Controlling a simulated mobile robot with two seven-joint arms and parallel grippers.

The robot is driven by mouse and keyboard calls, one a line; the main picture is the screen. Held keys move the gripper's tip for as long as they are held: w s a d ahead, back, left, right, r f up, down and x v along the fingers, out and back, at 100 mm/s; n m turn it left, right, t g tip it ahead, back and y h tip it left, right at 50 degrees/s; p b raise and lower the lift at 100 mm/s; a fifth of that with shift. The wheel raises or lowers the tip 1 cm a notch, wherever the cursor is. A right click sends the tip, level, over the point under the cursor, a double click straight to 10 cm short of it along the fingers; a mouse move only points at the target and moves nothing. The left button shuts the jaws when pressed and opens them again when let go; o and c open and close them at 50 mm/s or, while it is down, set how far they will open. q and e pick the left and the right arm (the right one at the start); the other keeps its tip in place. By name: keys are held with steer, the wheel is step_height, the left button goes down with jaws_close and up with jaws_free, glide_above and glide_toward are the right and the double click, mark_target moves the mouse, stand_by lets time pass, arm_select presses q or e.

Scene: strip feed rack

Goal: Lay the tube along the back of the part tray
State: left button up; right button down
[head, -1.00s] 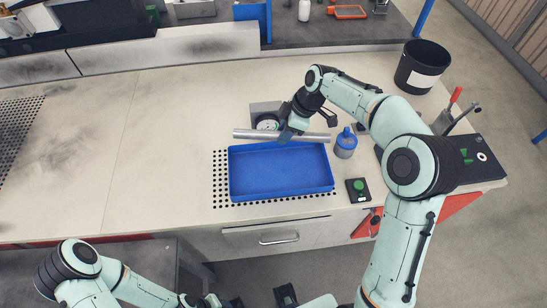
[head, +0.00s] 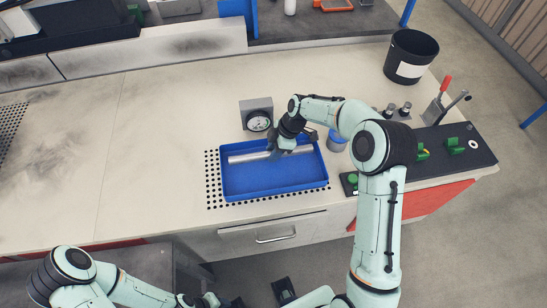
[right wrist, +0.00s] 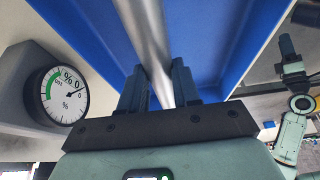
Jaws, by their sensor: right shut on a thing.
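The blue part tray (head: 270,182) lies on the bench; its blue inside also fills much of the right wrist view (right wrist: 215,40). The grey metal tube (head: 246,157) lies lengthwise along the tray's back side, within the rim in the head view. I cannot tell whether it touches the floor. My right gripper (head: 279,151) reaches down over the back rim and is shut on the tube near its middle. The right wrist view shows the tube (right wrist: 147,35) between both fingers (right wrist: 158,88). My left gripper (head: 205,300) is low at the bottom edge, its fingers unclear.
A dial gauge (head: 258,121) stands just behind the tray. A blue-capped container (head: 337,142) stands right of the tray, partly behind my right arm. A black bin (head: 411,57) stands at the back right. The bench left of the tray is clear.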

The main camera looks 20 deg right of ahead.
steer(key=shift+f, duration=2.15)
steer(key=shift+f, duration=0.1)
steer(key=c, duration=0.8)
jaws_free()
steer(key=v, duration=1.2)
